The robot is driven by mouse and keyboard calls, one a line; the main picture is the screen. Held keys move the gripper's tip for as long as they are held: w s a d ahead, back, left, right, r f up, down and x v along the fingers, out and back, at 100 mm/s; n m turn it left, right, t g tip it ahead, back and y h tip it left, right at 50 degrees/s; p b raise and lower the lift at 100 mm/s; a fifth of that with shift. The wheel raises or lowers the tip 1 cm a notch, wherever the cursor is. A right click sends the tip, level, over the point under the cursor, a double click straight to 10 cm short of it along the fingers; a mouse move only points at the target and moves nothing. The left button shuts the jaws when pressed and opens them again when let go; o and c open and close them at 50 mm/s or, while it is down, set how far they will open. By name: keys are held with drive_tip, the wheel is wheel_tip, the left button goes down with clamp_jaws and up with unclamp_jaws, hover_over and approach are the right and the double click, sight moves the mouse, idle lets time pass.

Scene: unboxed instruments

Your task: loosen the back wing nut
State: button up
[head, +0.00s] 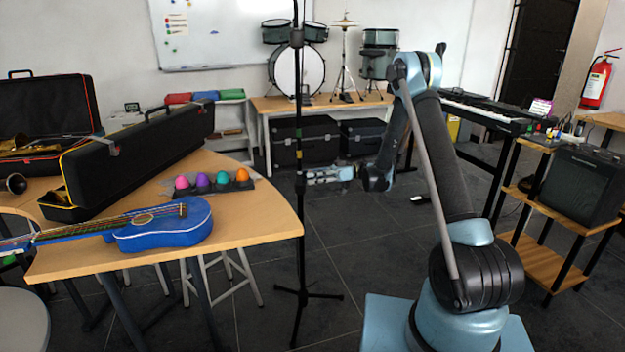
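I cannot make out a wing nut in the head view; any such part is too small or hidden. A black stand (299,120) rises from a tripod base on the floor, with a thicker collar (296,38) high on its pole. A cymbal stand (345,60) with brass cymbals is far back beside the drums. My gripper (312,177) points left, its tips close to the stand's pole at about mid-height. I cannot tell whether it touches the pole, or whether its fingers are open or shut.
A wooden table (262,224) at left holds a blue guitar (170,228), black cases and coloured egg shapes. A keyboard (485,108) and a shelf with a black amplifier (580,185) stand at right. The floor around the tripod base is mostly clear.

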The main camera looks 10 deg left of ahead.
drive_tip(key=shift+w+d, duration=0.1)
drive_tip(key=v, duration=1.1)
drive_tip(key=shift+d, duration=0.4)
drive_tip(key=shift+w, duration=0.15)
drive_tip(key=shift+c, duration=0.6)
drive_tip(key=w+d+r+m, duration=0.1)
drive_tip(key=d+m, duration=0.1)
drive_tip(key=m, duration=1.5)
drive_tip(key=w+d+r+m, duration=0.1)
drive_tip(key=w+d+m, duration=0.15)
drive_tip(key=m, duration=1.35)
drive_tip(key=x, duration=1.7)
drive_tip(key=shift+s+a+f, duration=0.2)
drive_tip(key=shift+s, duration=0.1)
